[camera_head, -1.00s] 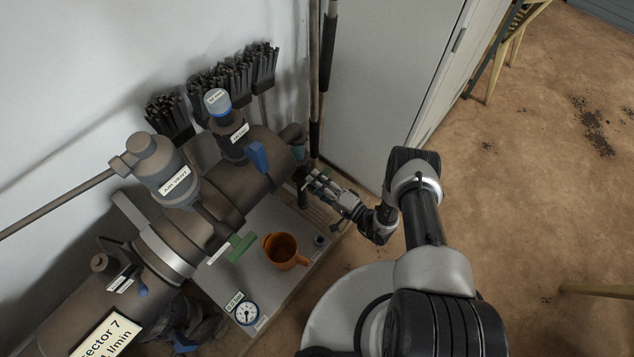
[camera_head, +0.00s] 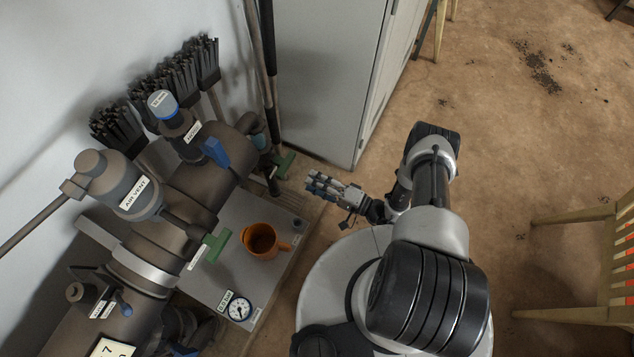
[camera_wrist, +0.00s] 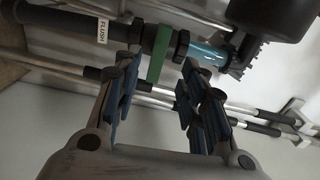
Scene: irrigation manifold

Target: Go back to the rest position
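My gripper (camera_head: 322,186) is right of the manifold pipe's end, apart from it, above the floor in front of the cabinet. In the wrist view my gripper (camera_wrist: 160,85) has its two fingers spread, with nothing held between them. Beyond the fingertips is a green valve handle (camera_wrist: 158,54) on a dark pipe labelled FLUSH, with a clear blue section beside it. In the head view a green handle (camera_head: 284,164) stands at the pipe's far end. A second green handle (camera_head: 213,246) is lower on the manifold.
An orange mug (camera_head: 262,242) and a pressure gauge (camera_head: 239,308) are on the grey board beside the manifold. Brushes (camera_head: 165,85) stand along the wall. A cabinet (camera_head: 325,75) is behind my gripper. A chair (camera_head: 590,255) is at right; the floor between is clear.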

